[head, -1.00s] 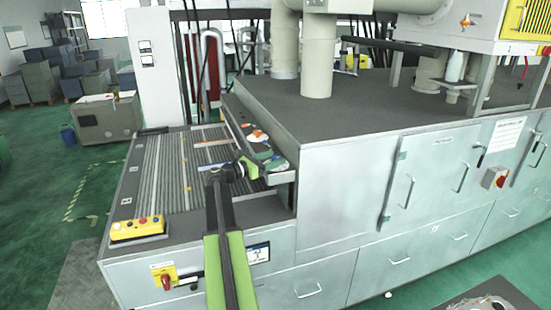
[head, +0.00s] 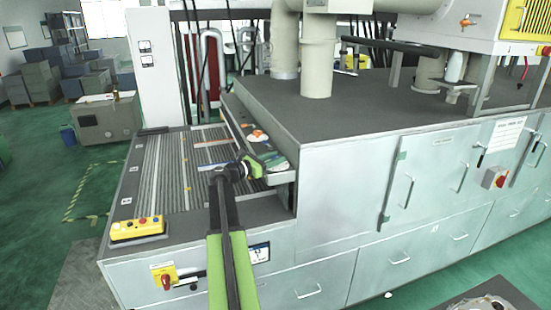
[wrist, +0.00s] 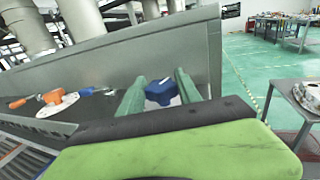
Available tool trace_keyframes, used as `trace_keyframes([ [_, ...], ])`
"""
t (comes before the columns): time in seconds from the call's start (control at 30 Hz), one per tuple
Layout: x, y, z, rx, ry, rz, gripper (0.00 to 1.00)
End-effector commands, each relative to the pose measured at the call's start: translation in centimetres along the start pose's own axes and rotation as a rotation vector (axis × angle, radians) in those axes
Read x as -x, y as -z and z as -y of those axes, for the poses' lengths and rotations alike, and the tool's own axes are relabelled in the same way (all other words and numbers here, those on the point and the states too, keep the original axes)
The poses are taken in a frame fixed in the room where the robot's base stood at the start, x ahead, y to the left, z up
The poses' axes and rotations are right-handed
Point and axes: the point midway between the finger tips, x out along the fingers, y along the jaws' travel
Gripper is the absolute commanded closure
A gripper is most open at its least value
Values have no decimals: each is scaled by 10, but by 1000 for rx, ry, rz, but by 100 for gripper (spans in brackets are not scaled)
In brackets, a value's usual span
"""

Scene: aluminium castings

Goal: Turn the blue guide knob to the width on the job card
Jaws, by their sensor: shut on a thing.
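The blue guide knob (wrist: 160,92) shows in the wrist view as a lobed knob between the two green fingers of my gripper (wrist: 160,92). The fingers are shut on it, one on each side. In the head view my gripper (head: 252,167) is at the near end of the grey tray beside the slatted bed, and the knob is hidden there. A small card with a blue patch (head: 260,252) is on the machine front, right of my arm; its writing is too small to read.
The grey tray (wrist: 40,124) holds orange and white tools. A yellow button box (head: 137,229) sits on the near left corner of the slatted bed (head: 160,180). A red rotary switch (head: 164,280) is below it. The large grey cabinet (head: 340,190) stands to the right.

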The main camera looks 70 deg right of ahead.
Motion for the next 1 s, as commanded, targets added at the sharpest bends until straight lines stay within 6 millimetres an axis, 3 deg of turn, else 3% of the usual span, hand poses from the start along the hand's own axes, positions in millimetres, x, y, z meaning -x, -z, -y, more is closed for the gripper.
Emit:
trace_keyframes([
  [0.4,0,0,4,0,-350,1,100],
  [0.77,0,0,1,1,-380,1,100],
  [0.8,0,0,1,1,-380,1,56],
  [0.93,1,0,1,0,-379,1,39],
  [1.0,1,0,1,0,-379,1,38],
])
